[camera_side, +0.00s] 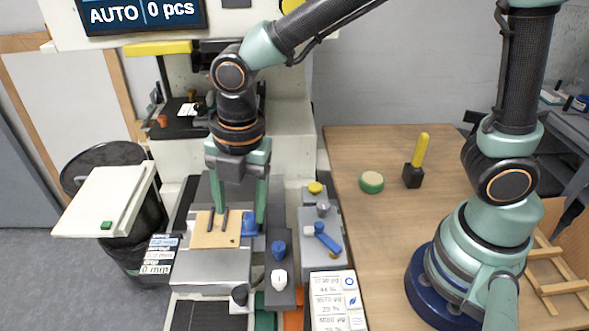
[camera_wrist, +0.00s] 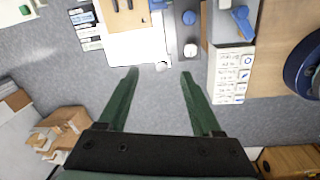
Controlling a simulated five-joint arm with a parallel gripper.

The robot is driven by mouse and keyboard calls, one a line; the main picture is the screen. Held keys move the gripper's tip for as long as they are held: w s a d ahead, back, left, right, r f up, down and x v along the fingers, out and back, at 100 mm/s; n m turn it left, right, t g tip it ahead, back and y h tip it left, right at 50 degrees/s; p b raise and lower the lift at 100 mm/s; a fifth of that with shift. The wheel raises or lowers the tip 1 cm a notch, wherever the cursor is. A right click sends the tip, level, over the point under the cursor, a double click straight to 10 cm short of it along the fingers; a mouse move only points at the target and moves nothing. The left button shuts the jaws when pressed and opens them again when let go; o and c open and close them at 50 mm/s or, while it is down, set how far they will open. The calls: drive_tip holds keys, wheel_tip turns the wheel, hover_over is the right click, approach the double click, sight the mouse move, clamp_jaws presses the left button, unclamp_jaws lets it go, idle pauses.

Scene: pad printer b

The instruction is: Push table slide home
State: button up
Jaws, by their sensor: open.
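The table slide (camera_side: 205,275) is a grey metal block at the front of the pad printer (camera_side: 290,125). A tan plate (camera_side: 205,238) with dark upright pins lies on it, and a small blue part is beside the plate. My gripper (camera_side: 238,215) is open, pointing down over the plate in the side view. No object shows between the fingers; I cannot tell whether they touch anything. In the wrist view my gripper (camera_wrist: 158,75) has its fingers apart over grey floor. The slide's pale front part (camera_wrist: 137,46) is at the top, beyond the fingertips.
Right of the slide are a blue knob (camera_side: 278,249), a white knob (camera_side: 278,279) and a blue lever (camera_side: 326,238). A label panel (camera_side: 335,300) is in front. A white tray (camera_side: 100,200) is at left over a black bin. A wooden table (camera_side: 385,235) is at right.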

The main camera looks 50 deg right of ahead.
sight(239, 292)
drive_tip(key=a+f+n, duration=0.1)
drive_tip(key=f+n, duration=0.1)
drive_tip(key=f, duration=0.3)
drive_tip(key=s+a+f+n, duration=0.1)
drive_tip(key=a+f+n, duration=0.1)
drive_tip(key=f, duration=0.4)
drive_tip(key=s+a+f+n, duration=0.1)
drive_tip(key=a+f, duration=0.1)
drive_tip(key=f, duration=0.3)
drive_tip(key=shift+f+n+g+h, duration=0.15)
drive_tip(key=shift+n+g+h, duration=0.15)
drive_tip(key=shift+n+g, duration=0.1)
clamp_jaws()
idle(0.8)
